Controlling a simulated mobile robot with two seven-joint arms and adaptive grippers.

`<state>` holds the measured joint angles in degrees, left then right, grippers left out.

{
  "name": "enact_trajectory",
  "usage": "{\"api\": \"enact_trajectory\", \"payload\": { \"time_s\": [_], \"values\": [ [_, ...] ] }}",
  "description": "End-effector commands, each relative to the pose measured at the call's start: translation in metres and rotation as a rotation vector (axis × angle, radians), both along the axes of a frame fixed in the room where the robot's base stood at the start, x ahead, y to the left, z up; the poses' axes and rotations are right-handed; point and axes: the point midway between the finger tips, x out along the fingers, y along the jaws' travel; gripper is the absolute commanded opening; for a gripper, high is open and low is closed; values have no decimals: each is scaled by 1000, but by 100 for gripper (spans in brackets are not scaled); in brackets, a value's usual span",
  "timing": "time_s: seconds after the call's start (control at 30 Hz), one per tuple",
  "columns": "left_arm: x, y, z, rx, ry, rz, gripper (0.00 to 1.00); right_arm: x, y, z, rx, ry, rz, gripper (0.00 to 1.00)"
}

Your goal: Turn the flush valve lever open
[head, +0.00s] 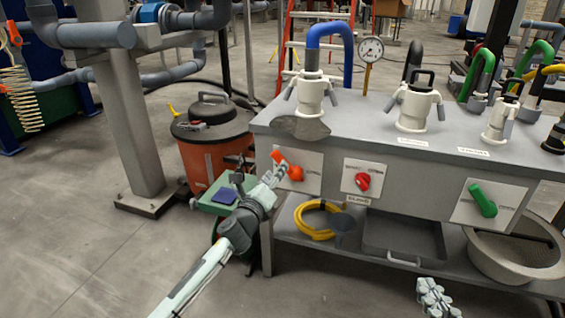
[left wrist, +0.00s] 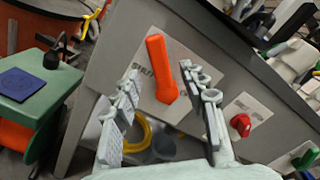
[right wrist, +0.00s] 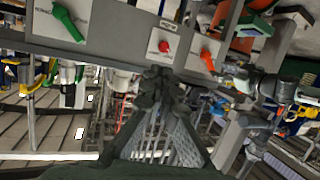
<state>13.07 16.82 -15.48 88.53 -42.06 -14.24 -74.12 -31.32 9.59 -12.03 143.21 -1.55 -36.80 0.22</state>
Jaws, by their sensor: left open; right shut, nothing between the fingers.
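An orange lever (head: 294,172) is on a white plate at the left of the grey bench front. A red knob (head: 362,181) and a green lever (head: 483,200) are further right; the plate lettering is too small to read surely. My left gripper (head: 276,172) is at the orange lever. In the left wrist view the orange lever (left wrist: 161,70) shows tilted, between the open fingers of the left gripper (left wrist: 166,100); I cannot tell if they touch it. My right gripper (head: 436,297) is low at the front, shut and empty, apart from the bench.
The grey bench (head: 330,130) carries several white couplings with hoses on top. Its lower shelf holds a yellow hose coil (head: 312,222), a dark tray (head: 400,240) and a metal basin (head: 510,262). A green cart (head: 215,195) and an orange drum (head: 212,150) stand left. Floor at left is clear.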

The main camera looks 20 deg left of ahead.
Motion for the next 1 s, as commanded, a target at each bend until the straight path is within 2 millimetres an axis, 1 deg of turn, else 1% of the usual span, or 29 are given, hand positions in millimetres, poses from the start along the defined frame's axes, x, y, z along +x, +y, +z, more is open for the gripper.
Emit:
{"api": "enact_trajectory", "payload": {
  "time_s": [0.03, 0.1, 0.2, 0.3, 0.47, 0.67, 0.77, 1.0],
  "values": [
    [10, 0, 0, 0, -2, 1, 43, 1, 3, 4, 11, -24, 6, 0],
    [21, -1, 0, -1, -2, 1, 43, 3, 8, 11, 26, -60, 14, 0],
    [36, -1, 0, -1, -2, 1, 43, 4, 14, 22, 49, -109, 25, 0],
    [46, -1, 0, 0, -2, 1, 43, 4, 19, 31, 67, -149, 34, 0],
    [52, -2, 0, 0, -1, 0, 43, 4, 21, 38, 80, -178, 39, 0],
    [52, -2, 0, 0, -1, 0, 43, 4, 21, 39, 80, -180, 39, 0],
    [52, -2, 0, 0, -1, 0, 32, 4, 21, 39, 80, -179, 39, 0],
    [52, -1, 0, 0, -1, 1, 2, 4, 21, 39, 80, -180, 39, 0]
  ]
}}
